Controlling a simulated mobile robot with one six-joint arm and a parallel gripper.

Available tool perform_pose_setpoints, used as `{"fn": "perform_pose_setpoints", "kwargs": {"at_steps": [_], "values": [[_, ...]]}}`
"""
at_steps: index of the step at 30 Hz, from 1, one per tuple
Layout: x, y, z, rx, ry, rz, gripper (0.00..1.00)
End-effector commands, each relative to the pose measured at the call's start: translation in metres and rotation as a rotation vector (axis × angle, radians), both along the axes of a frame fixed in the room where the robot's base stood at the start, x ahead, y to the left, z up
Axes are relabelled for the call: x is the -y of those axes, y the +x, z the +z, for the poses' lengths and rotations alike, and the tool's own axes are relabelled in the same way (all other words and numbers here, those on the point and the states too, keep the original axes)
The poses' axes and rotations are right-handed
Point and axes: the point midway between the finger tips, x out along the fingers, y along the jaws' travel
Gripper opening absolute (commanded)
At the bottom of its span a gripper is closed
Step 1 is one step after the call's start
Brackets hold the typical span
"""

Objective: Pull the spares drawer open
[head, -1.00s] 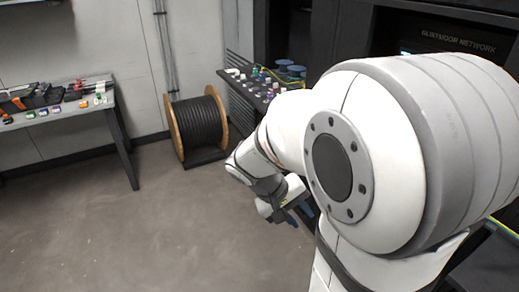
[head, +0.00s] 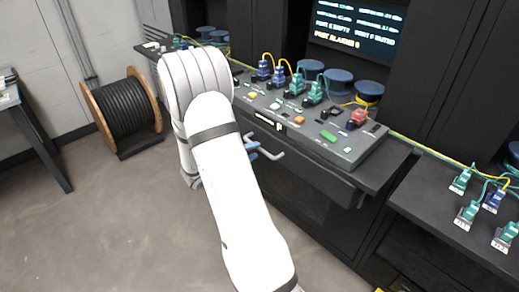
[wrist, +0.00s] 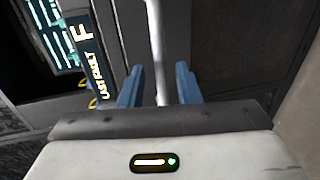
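The drawer front (head: 318,178) is a dark panel under the sloped console, partly hidden by my arm. Its pale bar handle (head: 270,154) sticks out beside my gripper (head: 252,149), whose blue fingertips show just past my arm. In the wrist view, the handle bar (wrist: 157,50) runs upright between the two blue fingers of my gripper (wrist: 158,84). The fingers are apart, with a gap on each side of the bar. I cannot tell from the head view whether the drawer front stands out from the console.
The console (head: 300,118) carries several coloured connectors and buttons. A cable drum (head: 122,112) stands on the floor to the left. A lower bench (head: 440,205) with plugs is at the right. The floor (head: 110,225) left of my arm is clear.

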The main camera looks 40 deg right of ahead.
Motion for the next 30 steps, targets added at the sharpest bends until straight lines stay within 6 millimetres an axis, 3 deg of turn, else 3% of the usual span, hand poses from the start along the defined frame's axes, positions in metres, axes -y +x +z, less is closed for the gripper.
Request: {"fn": "perform_pose_setpoints", "kwargs": {"at_steps": [6,18,30], "values": [[0.030,0.002,-0.006,-0.001,0.001,-0.003,0.30],[0.038,0.002,-0.008,-0.002,0.002,-0.002,0.29],[0.038,0.002,-0.008,-0.002,0.002,-0.003,0.00]]}}
